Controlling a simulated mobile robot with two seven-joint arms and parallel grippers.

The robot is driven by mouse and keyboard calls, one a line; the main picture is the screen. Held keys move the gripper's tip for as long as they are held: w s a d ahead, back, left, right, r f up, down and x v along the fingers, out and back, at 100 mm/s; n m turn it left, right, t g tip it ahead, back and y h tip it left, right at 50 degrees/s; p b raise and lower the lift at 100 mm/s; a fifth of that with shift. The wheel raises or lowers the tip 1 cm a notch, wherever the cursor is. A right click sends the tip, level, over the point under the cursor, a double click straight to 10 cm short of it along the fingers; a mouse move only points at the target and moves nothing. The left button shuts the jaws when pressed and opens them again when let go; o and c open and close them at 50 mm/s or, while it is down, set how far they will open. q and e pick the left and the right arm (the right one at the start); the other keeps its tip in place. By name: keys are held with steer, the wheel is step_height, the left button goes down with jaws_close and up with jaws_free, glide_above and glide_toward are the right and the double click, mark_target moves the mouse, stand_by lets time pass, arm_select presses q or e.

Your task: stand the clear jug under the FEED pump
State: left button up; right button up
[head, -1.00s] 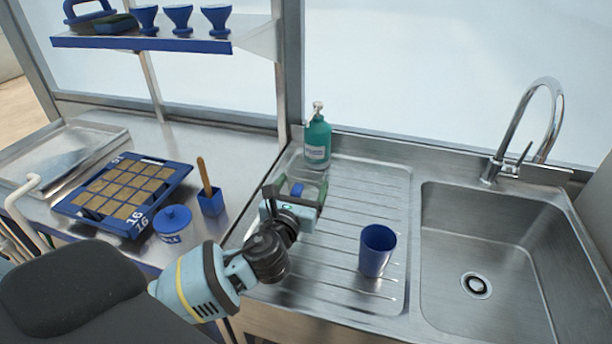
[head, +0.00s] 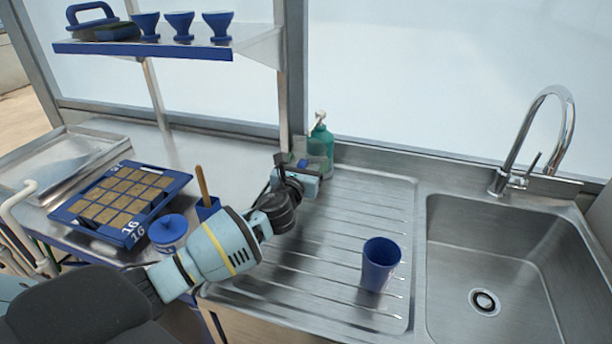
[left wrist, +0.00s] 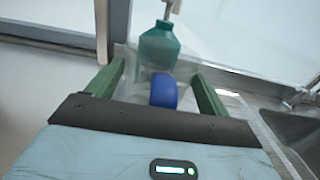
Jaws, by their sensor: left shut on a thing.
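My left gripper (head: 301,166) is shut on the clear jug (head: 299,149), at the back left of the steel drainboard. In the left wrist view the jug (left wrist: 138,88) is a faint see-through shape between the green fingers, with a blue part (left wrist: 163,90) in the middle. A teal pump bottle (head: 321,142) with a pale pump head stands just behind; it also shows beyond the jug in the left wrist view (left wrist: 158,47). No FEED label is readable. I cannot tell whether the jug's base touches the surface. My right gripper is not in view.
A blue cup (head: 380,264) stands on the drainboard (head: 340,215), left of the sink (head: 520,270) and tap. A shelf (head: 150,50) hangs above.

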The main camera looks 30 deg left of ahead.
arm_select(q)
steer(key=shift+f+b, duration=0.5)
steer(key=shift+f, duration=1.2)
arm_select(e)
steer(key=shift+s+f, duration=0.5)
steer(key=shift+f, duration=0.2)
arm_select(q)
steer(key=shift+f, duration=0.15)
steer(key=o, duration=1.1)
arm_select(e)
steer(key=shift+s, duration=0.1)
arm_select(q)
steer(key=shift+o, duration=0.2)
steer(key=shift+s, duration=0.2)
steer(key=p+v, duration=0.1)
steer(key=v, duration=1)
steer(key=shift+s+d, duration=0.25)
steer(key=shift+s, duration=0.1)
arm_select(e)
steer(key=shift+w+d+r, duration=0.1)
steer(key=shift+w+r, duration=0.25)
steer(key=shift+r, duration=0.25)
